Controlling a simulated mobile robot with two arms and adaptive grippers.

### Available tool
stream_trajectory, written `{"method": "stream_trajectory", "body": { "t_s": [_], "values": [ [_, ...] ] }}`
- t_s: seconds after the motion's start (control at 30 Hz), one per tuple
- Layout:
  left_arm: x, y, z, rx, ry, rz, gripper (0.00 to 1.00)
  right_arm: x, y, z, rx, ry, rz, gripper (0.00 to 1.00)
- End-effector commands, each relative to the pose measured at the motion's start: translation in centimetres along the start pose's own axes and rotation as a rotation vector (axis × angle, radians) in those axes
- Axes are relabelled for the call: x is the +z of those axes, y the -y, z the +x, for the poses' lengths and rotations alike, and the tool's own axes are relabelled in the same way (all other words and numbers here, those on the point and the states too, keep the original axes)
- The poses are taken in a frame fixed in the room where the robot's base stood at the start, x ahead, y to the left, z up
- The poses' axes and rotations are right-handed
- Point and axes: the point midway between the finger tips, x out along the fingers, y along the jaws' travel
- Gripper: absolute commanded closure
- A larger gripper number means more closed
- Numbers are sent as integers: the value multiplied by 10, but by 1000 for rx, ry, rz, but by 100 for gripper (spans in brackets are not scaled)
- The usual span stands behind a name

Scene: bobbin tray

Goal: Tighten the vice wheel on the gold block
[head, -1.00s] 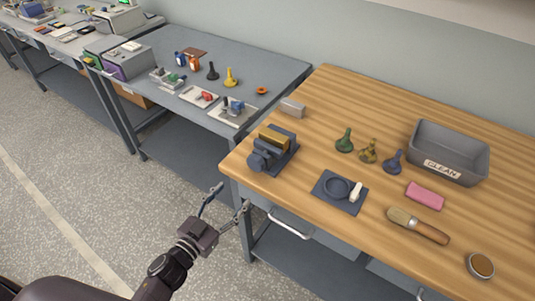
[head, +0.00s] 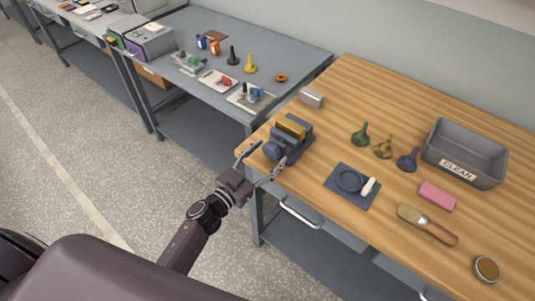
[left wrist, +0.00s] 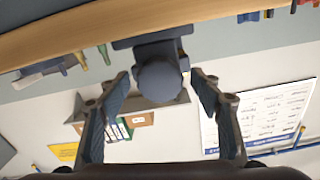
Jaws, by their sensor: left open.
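The vice (head: 303,142) stands at the near left corner of the wooden bench, with the gold block (head: 291,127) between its jaws. Its dark blue-grey wheel (head: 273,149) faces the bench's left edge. My left gripper (head: 262,162) is open, just in front of the wheel, with one finger to each side. In the left wrist view, the wheel (left wrist: 160,80) shows between the two spread fingers of the left gripper (left wrist: 161,92), with a gap on both sides. My right gripper is not in view.
A metal block (head: 311,98) lies behind the vice. A dark mat (head: 340,198) with a ring and a pale piece, several bobbin-shaped pieces, a pink block (head: 437,196), a brush (head: 427,225) and a grey CLEAN bin (head: 436,139) lie to the right. A grey table stands behind left.

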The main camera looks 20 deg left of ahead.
Motion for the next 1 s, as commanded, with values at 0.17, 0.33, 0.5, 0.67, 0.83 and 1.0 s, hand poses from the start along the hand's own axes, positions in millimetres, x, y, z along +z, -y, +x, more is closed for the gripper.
{"method": "stream_trajectory", "body": {
  "t_s": [0.17, 0.33, 0.5, 0.67, 0.83, 1.0],
  "values": [
    [0, 0, 0, 0, 0, 0, 50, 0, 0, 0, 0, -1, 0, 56],
    [0, 0, 0, 0, 0, 0, 69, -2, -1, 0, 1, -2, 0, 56],
    [0, 0, 0, 0, 1, 0, 83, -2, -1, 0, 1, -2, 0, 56],
    [1, 0, -1, 0, 1, 11, 83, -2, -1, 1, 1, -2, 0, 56],
    [1, 0, -1, 0, 1, 64, 83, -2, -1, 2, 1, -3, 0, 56],
    [2, 0, -1, 2, 1, 169, 83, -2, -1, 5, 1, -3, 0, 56]
  ]
}}
